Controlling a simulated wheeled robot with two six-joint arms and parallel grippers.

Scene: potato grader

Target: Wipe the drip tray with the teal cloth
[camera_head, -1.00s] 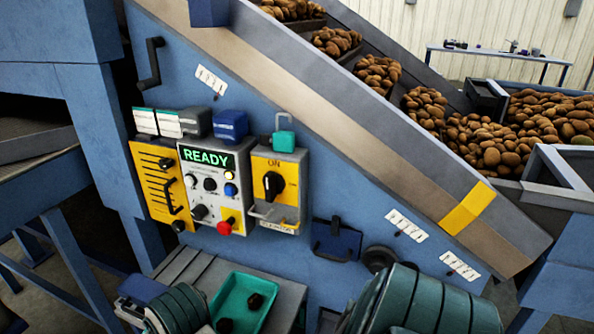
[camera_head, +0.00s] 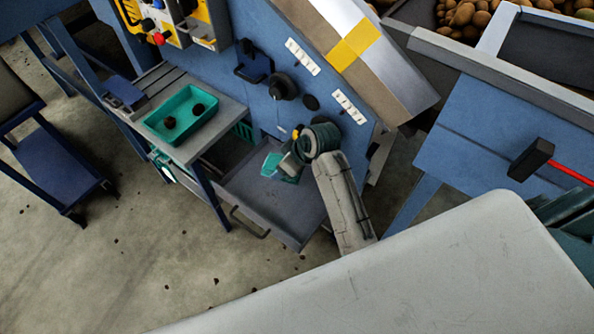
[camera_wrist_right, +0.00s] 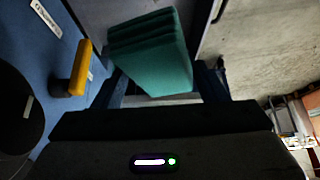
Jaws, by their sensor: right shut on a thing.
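The grey drip tray (camera_head: 300,207) juts out low from the blue machine, with a dark handle on its front edge. My right gripper (camera_head: 288,168) is over the tray's back part and shut on the folded teal cloth (camera_head: 271,164). In the right wrist view the cloth (camera_wrist_right: 150,50) is a thick folded pad between the fingers of the gripper (camera_wrist_right: 160,92). The cloth appears at or just above the tray surface; contact is unclear. My left gripper is out of view.
A teal bin (camera_head: 182,98) with dark lumps stands on a side table (camera_head: 215,135) left of the tray. Knobs and a yellow-striped chute (camera_head: 357,42) are above. A red-handled hammer (camera_head: 532,158) lies at right. Floor in front of the tray is open.

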